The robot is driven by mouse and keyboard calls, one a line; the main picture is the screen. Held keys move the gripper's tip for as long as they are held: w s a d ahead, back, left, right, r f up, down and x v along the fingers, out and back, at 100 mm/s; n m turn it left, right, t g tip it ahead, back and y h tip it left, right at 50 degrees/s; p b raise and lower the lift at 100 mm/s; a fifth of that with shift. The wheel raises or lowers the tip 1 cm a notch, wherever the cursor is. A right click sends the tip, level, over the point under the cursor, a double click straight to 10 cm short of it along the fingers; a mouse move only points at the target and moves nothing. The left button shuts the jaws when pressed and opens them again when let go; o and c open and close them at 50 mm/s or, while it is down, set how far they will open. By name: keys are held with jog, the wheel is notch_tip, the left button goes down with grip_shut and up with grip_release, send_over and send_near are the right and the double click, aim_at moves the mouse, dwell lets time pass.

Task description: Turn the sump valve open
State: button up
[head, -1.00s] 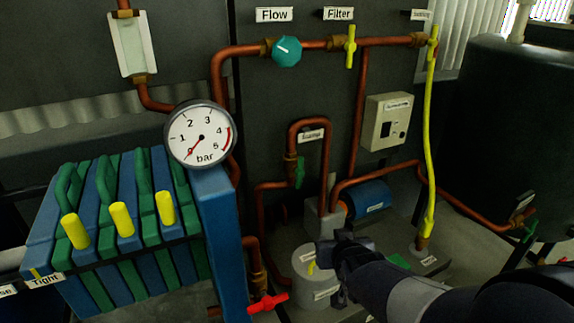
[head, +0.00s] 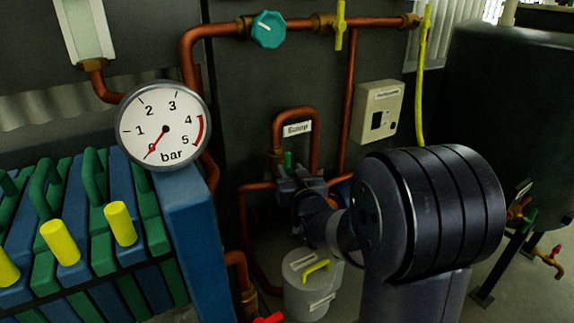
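The sump valve has a small green handle (head: 288,159) on a looped copper pipe (head: 295,110), under a white label that reads "Sump" (head: 297,128). The handle stands upright, with only its upper part showing. My gripper (head: 287,180) is at the valve, in front of the lower part of the handle. My arm comes in from the right. The fingers are small, dark and partly hidden, so I cannot tell whether they are open, shut or touching the handle.
A grey lidded container (head: 305,296) with a yellow handle stands below my gripper. A red valve handle (head: 268,319) is at the bottom edge. The pressure gauge (head: 164,125) and blue-green filter press (head: 95,225) are left. A control box (head: 379,111) is above my arm.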

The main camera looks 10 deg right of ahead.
aim_at(288, 166)
jog(key=shift+w+a, duration=0.1)
jog(key=shift+w, duration=1.95)
grip_shut()
